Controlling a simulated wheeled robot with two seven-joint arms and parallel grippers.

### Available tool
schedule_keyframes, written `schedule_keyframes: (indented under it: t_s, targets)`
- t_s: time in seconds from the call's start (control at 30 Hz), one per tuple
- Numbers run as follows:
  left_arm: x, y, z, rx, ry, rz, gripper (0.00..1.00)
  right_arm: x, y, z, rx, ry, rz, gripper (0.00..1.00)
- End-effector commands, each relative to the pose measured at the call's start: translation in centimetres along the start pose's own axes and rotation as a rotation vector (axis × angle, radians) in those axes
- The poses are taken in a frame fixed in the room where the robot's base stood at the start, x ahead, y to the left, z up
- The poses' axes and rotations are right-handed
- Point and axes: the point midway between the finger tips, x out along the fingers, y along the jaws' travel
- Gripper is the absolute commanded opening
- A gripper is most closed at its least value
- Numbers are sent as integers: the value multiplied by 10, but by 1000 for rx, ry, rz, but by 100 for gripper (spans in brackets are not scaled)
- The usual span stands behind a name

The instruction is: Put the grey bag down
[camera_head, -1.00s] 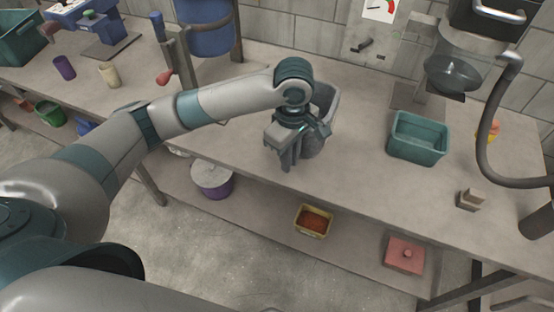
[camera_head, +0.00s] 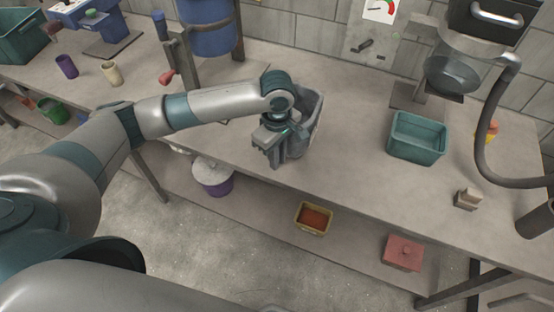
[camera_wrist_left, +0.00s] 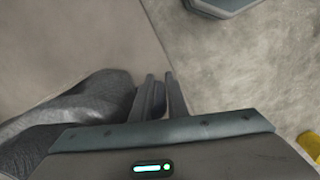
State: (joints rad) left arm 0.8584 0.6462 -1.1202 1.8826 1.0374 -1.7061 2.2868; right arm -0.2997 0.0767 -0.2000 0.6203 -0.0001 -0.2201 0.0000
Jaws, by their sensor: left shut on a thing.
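The grey bag (camera_head: 310,128) shows in the head view beside and partly behind my left gripper (camera_head: 274,160), near the front edge of the table (camera_head: 345,165). The bag looks upright and open at the top. In the left wrist view the grey bag (camera_wrist_left: 75,112) lies just left of the two fingers of my left gripper (camera_wrist_left: 160,82). The fingers are close together, shut on the bag's wall. My wrist hides part of the bag, and I cannot tell whether its bottom touches the table. My right gripper is not in view.
A teal bin (camera_head: 417,138) stands to the right on the table, with a small block (camera_head: 467,199) nearer the edge. A blue drum (camera_head: 209,35) is behind my arm. A purple bucket (camera_head: 213,177), yellow box (camera_head: 314,219) and red box (camera_head: 403,252) sit on the lower shelf.

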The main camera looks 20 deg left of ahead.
Motion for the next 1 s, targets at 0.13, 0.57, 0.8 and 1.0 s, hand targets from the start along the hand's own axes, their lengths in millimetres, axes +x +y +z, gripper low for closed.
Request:
schedule_keyframes:
  t_s: [0.13,0.57,0.8,1.0]
  targets:
    - [14,-1,0,-1,0,-2,0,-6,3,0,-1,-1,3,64]
    - [19,0,0,-1,-1,0,0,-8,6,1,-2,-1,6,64]
    - [20,0,0,-1,0,0,32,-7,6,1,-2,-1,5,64]
    - [19,0,0,-1,0,0,32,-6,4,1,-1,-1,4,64]
